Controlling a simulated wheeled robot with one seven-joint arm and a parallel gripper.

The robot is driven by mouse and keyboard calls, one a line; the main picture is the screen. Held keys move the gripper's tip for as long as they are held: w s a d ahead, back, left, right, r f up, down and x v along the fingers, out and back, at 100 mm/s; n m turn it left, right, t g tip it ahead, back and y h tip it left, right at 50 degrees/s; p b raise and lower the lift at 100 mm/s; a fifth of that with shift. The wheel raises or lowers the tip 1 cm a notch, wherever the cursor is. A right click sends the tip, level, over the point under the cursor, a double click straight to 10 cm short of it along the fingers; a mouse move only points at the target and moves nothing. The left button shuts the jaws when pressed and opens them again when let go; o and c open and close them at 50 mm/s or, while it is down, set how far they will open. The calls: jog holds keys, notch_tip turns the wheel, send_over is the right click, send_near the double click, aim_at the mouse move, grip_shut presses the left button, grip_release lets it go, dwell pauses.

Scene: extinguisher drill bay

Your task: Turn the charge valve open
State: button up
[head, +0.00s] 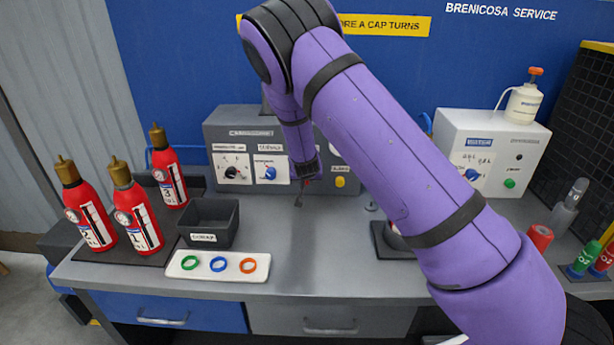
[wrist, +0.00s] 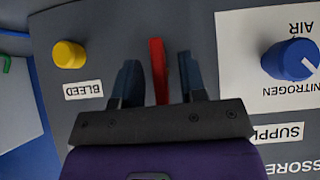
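A red lever (wrist: 158,70), which I take to be the charge valve's handle, stands out from the grey panel (head: 225,130). In the wrist view it runs upright in the picture. My gripper (wrist: 158,80) has one dark finger on each side of it, with a gap visible at least on the right, so it looks open around the lever. In the head view my gripper (head: 308,172) is in front of the panel and mostly hides the lever. The valve's own label is hidden.
In the wrist view a yellow BLEED button (wrist: 69,54) and a blue AIR/NITROGEN knob (wrist: 290,60) flank the lever. Red extinguishers (head: 138,215), a dark bin (head: 210,222) and a tray of coloured rings (head: 190,272) stand left. A white box (head: 490,150) stands right.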

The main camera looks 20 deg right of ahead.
jog(key=v, duration=1)
jog(key=shift+s+r, duration=0.25)
jog(key=shift+r, duration=0.05)
jog(key=shift+r, duration=0.1)
jog(key=s+d+r+n+g+y, duration=0.1)
jog(key=s+d+r+g+y, duration=0.15)
jog(key=s+r, duration=0.75)
jog(key=s+d+r+g+y, duration=0.15)
jog(key=s+d+r, duration=0.25)
jog(key=s+r, duration=0.65)
jog(key=s+d+r+n, duration=0.1)
jog(key=s+r, duration=0.2)
jog(key=s, duration=0.7)
jog(key=s+d+r+n+h, duration=0.1)
jog(key=s+d+r, duration=0.1)
jog(key=s, duration=0.9)
jog(key=shift+r+n+t, duration=0.3)
jog(key=shift+r, duration=0.3)
